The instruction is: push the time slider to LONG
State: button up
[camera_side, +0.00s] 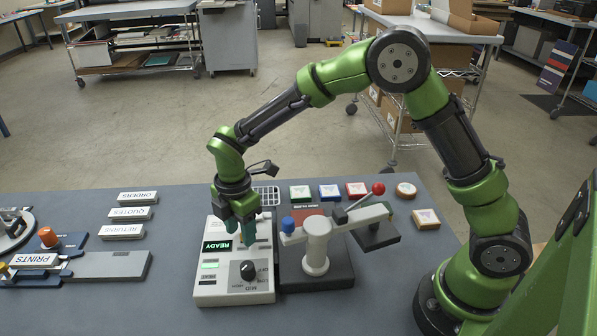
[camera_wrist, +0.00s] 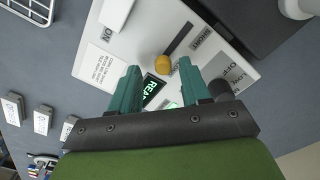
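The control box (camera_side: 208,289) is a pale panel with a lit READY display (camera_side: 216,247) and a black dial (camera_side: 248,271). In the wrist view the panel (camera_wrist: 137,48) shows a round yellow slider knob (camera_wrist: 162,64) at one end of a dark slot (camera_wrist: 179,38). A label that seems to read SHORT (camera_wrist: 202,38) lies beside the slot's other end. I cannot make out a LONG label. My gripper (camera_side: 241,232) is over the box. In the wrist view my gripper (camera_wrist: 159,72) has two teal fingers apart, with the knob between their tips; contact cannot be told.
Right of the box stands a grey post with a lever arm (camera_side: 317,242) and red ball handle (camera_side: 378,188). Coloured pads (camera_side: 329,192) and a white wire rack (camera_side: 266,194) lie behind. Label blocks (camera_side: 131,213) and a PRINTS fixture (camera_side: 34,261) are left.

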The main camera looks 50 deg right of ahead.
jog(key=shift+d, duration=0.1)
notch_tip(320, 180, up, 17)
dwell(0.6)
jog(key=shift+f, duration=0.1)
